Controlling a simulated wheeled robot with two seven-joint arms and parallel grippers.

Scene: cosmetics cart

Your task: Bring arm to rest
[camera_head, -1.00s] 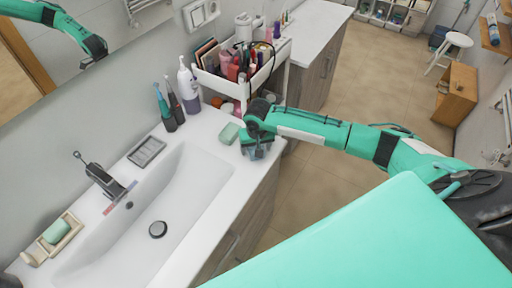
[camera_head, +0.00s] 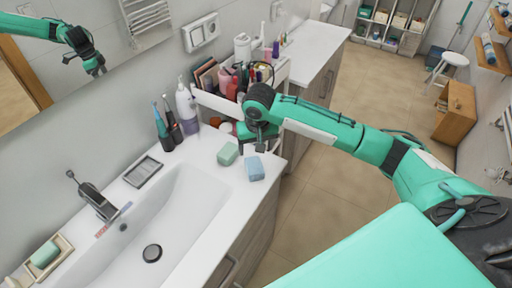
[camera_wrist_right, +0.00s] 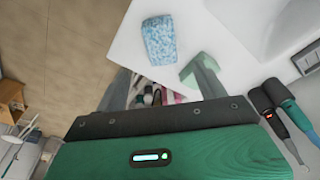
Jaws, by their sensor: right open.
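My right gripper (camera_head: 257,143) is above the counter's far corner, beside the cart. It points down, open, with nothing between its fingers in the right wrist view (camera_wrist_right: 165,84). A light blue block (camera_head: 254,168) lies on the white counter near its front edge, apart from the fingers; in the right wrist view its speckled top (camera_wrist_right: 158,40) shows. A green block (camera_head: 228,153) lies just left of it, and in the right wrist view it is partly behind a finger (camera_wrist_right: 198,70). My left gripper is not in view.
The sink basin (camera_head: 166,222) is at left, with a faucet (camera_head: 96,200) and a soap dish (camera_head: 36,262). Toothbrushes (camera_head: 165,125) and a pump bottle (camera_head: 187,105) stand by the wall. A crowded white cosmetics cart (camera_head: 217,105) is close to my gripper.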

